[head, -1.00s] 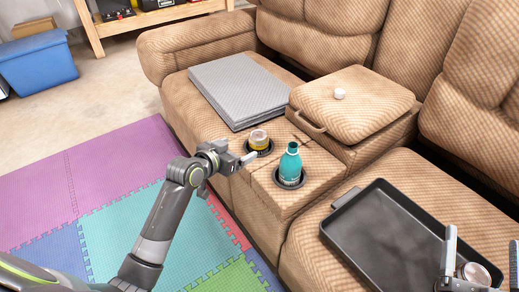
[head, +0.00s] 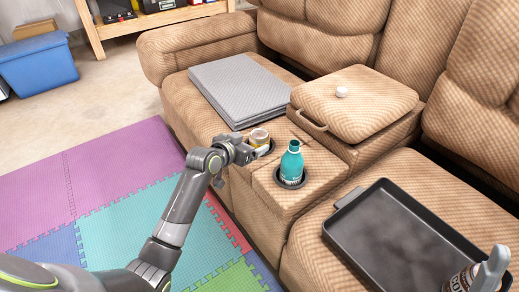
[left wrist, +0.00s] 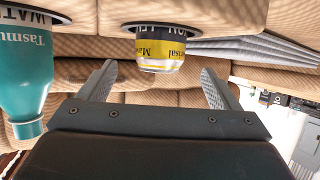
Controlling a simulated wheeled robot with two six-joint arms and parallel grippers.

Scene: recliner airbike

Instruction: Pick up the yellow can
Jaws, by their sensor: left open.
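The yellow can (head: 259,137), with a pale top, stands in a cup holder of the sofa console. In the left wrist view the can (left wrist: 160,50) appears inverted, with a yellow and black label. My left gripper (head: 248,152) is at the near side of the can. Its two fingers (left wrist: 158,76) are spread, and the can appears between and beyond their tips, with no visible contact. My right gripper (head: 490,268) shows only as a grey finger at the lower right, beside a brown-labelled can (head: 460,280); its grip is cut off by the frame.
A teal bottle (head: 291,163) stands in the other cup holder, close to the left gripper. A grey folded pad (head: 238,88) lies on the left seat. A black tray (head: 352,232) lies on the right seat.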

